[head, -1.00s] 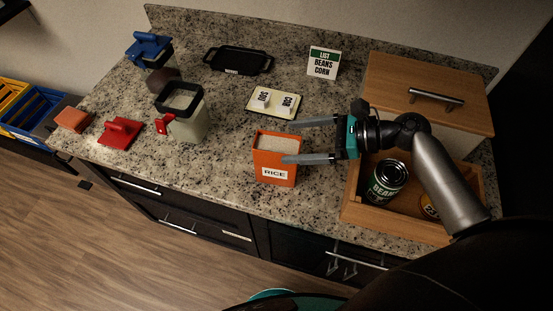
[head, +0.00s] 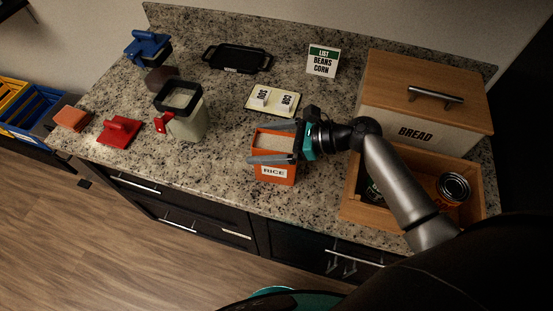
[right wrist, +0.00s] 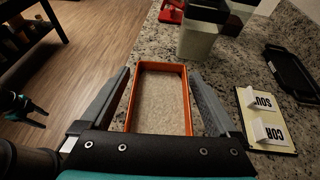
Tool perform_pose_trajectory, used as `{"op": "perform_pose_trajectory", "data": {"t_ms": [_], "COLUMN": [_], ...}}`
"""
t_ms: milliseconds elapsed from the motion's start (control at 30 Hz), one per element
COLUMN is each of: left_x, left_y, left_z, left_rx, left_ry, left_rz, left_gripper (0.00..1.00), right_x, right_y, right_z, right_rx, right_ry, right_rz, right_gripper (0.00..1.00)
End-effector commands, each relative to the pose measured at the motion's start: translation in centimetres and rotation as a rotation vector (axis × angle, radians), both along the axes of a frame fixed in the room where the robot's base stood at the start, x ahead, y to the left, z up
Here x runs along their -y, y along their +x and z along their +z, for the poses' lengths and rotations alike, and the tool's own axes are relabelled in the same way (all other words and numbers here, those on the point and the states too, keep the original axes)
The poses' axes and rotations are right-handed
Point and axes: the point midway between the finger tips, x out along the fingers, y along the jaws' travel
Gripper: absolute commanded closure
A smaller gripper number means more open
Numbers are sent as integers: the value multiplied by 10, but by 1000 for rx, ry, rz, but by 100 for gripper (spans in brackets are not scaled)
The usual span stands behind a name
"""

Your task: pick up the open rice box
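The open rice box (head: 274,172) is orange with a white RICE label and stands upright on the granite counter, filled with pale grains. In the right wrist view the rice box (right wrist: 160,98) lies between the fingers, its open top facing the camera. My right gripper (head: 262,142) is open, with one finger on the near side of the box and the other on its far side. In the right wrist view small gaps show between the fingers and the box walls. My left gripper is not in the head view.
A tray (head: 259,110) with two white tags lies just behind the box. A wooden crate (head: 370,216) with cans and a bread box (head: 388,115) stand at right. A clear container (head: 191,127) with a red clip stands left. The counter's front edge is close.

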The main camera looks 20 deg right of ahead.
Motion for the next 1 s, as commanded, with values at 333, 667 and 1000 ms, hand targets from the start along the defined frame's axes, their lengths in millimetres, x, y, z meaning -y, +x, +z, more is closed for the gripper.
{"op": "perform_pose_trajectory", "data": {"t_ms": [333,667,1000], "left_x": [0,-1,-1], "left_y": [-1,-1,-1], "left_z": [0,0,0], "left_rx": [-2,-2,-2], "left_ry": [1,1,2], "left_rz": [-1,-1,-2], "left_gripper": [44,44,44], "right_x": [0,0,1], "right_y": [0,0,0], "right_z": [0,0,0], "right_rx": [0,0,0], "right_ry": [0,0,-1], "right_rz": [0,0,0], "right_gripper": [45,82,100]}}
